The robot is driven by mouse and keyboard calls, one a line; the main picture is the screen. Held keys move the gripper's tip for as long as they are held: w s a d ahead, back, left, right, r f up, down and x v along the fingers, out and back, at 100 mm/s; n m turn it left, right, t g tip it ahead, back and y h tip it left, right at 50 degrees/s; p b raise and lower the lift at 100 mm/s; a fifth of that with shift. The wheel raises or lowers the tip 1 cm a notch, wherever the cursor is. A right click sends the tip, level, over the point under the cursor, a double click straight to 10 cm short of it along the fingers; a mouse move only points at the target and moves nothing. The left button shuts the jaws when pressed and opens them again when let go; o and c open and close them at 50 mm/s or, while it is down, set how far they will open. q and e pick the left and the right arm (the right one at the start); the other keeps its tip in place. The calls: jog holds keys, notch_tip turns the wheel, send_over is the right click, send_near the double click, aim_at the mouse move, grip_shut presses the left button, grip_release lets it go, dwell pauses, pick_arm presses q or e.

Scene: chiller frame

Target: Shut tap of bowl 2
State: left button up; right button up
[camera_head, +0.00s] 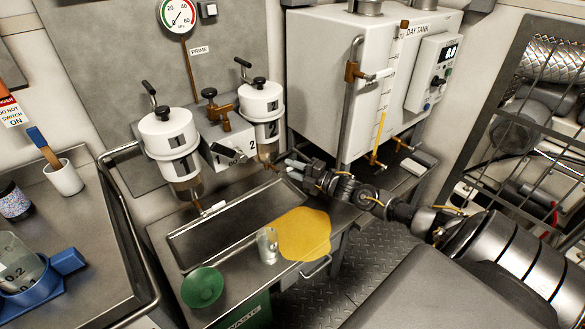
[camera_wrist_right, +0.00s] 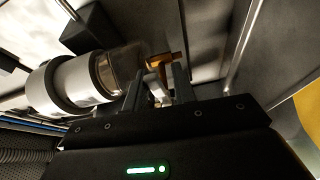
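Bowl 2 (camera_head: 262,105) is the right-hand white-and-clear filter bowl on the wall, marked 2. Its glass lower part also shows in the right wrist view (camera_wrist_right: 122,68). A brass tap (camera_wrist_right: 165,62) sits at its bottom end, with a small pale lever (camera_wrist_right: 158,90) showing between my fingers. In the head view the tap is small and partly hidden by my gripper. My right gripper (camera_head: 287,163) is just right of the tap. In the wrist view its fingers (camera_wrist_right: 158,80) stand apart on either side of the lever; contact cannot be told. My left gripper is not in view.
Bowl 1 (camera_head: 170,145) hangs to the left, with its own tap above the tray (camera_head: 190,262). A selector (camera_head: 228,145) sits between the bowls. The day tank (camera_head: 330,75) stands close behind my right arm. A jar (camera_head: 267,245), yellow patch (camera_head: 305,235) and green bowl (camera_head: 203,287) are below.

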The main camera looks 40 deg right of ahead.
jog(key=shift+o, duration=0.8)
